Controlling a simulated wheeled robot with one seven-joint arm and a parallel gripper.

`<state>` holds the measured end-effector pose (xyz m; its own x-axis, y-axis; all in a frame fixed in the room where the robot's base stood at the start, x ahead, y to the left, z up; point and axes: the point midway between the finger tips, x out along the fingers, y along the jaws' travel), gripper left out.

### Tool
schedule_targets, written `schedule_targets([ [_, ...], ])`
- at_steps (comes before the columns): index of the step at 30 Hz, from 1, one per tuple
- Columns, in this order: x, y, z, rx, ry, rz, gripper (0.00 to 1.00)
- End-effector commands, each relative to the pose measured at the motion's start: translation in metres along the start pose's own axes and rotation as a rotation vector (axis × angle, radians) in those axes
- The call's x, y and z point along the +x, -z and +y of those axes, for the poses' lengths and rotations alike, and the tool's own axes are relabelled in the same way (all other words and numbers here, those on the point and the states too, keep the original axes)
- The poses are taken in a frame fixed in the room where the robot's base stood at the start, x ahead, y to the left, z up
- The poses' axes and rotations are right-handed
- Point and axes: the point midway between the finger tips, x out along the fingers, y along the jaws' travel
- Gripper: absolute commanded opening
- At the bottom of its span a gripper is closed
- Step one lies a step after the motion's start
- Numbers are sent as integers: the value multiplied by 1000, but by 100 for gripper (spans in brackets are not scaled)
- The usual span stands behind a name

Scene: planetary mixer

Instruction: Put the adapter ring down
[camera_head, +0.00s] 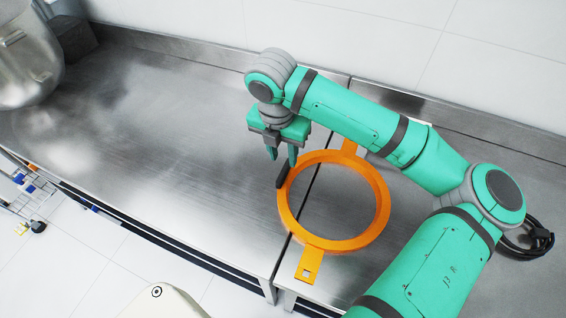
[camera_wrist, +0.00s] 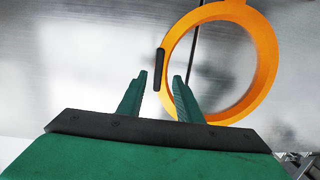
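The orange adapter ring (camera_head: 380,208) appears to lie flat on the steel worktop, across the seam between two worktop sections. It has a flat tab at the front and another at the back, and a short black grip (camera_head: 282,175) on its left edge. My gripper (camera_head: 282,159) is just behind and above this grip, with its fingers apart and nothing between them in the head view. In the wrist view the ring (camera_wrist: 265,60) is ahead and to the right. The black grip (camera_wrist: 159,70) shows beyond the gap between my open fingertips (camera_wrist: 159,76), apparently not clasped.
A metal mixer bowl (camera_head: 25,60) is at the far left. The worktop (camera_head: 150,130) between it and the ring is clear. A wall and raised back edge run behind. A black cable (camera_head: 535,240) lies at the right. A wire rack (camera_head: 30,195) stands below the left front edge.

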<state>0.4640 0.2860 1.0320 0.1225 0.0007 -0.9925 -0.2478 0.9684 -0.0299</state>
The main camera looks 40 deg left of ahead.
Motion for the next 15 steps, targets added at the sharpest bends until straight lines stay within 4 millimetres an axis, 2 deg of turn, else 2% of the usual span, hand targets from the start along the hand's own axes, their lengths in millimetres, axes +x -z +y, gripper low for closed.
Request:
schedule_targets([
  [3,-17,0,2,-3,-1,0,32],
  [6,-26,1,3,-5,-1,0,32],
  [15,-32,2,4,-8,-1,1,32],
])
